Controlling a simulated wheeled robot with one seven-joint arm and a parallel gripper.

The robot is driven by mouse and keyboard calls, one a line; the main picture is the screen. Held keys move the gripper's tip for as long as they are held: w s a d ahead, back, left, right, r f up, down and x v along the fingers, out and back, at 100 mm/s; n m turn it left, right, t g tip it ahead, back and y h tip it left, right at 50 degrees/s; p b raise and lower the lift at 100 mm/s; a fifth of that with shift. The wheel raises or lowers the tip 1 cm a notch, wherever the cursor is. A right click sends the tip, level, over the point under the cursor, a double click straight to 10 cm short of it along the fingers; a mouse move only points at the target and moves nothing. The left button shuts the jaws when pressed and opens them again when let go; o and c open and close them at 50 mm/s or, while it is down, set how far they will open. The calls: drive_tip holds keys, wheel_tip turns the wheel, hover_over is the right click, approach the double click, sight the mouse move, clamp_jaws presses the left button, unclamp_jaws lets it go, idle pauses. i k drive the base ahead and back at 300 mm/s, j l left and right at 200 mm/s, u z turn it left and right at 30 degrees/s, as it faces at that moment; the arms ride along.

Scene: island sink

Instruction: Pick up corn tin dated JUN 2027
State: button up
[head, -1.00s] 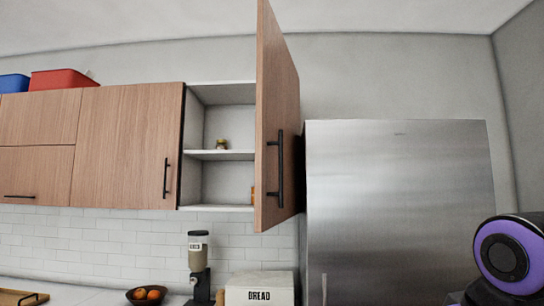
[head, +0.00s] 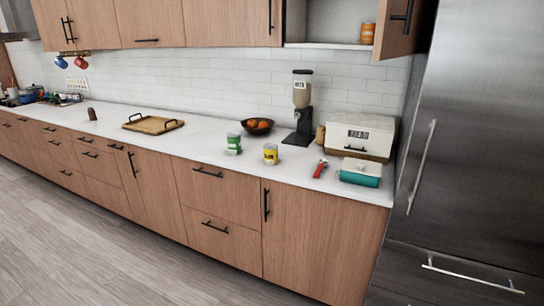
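Two tins stand upright on the white counter. One is green and white (head: 234,143); the other is yellow with a green band (head: 271,154), to its right and nearer the counter's front edge. An orange tin or jar (head: 367,33) stands in the open wall cabinet. The labels and dates are too small to read, so I cannot tell which is the corn tin dated JUN 2027. My gripper is not in view.
Behind the tins are a dark fruit bowl (head: 258,126) and a dispenser (head: 301,105). To the right are a red-handled item (head: 320,168), a teal container (head: 360,172) and a bread box (head: 361,135). A wooden tray (head: 152,124) lies left. The open cabinet door (head: 404,27) hangs above right.

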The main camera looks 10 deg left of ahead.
sight(270, 150)
drive_tip(key=i+u, duration=0.1)
drive_tip(key=u, duration=0.6)
drive_tip(key=i+l+u, duration=0.1)
drive_tip(key=i+u, duration=0.25)
drive_tip(key=i+l+u, duration=0.15)
drive_tip(key=i+u, duration=0.15)
drive_tip(key=i+l+u, duration=0.35)
drive_tip(key=i+l, duration=0.7)
drive_tip(key=i, duration=0.15)
drive_tip(key=u, duration=0.05)
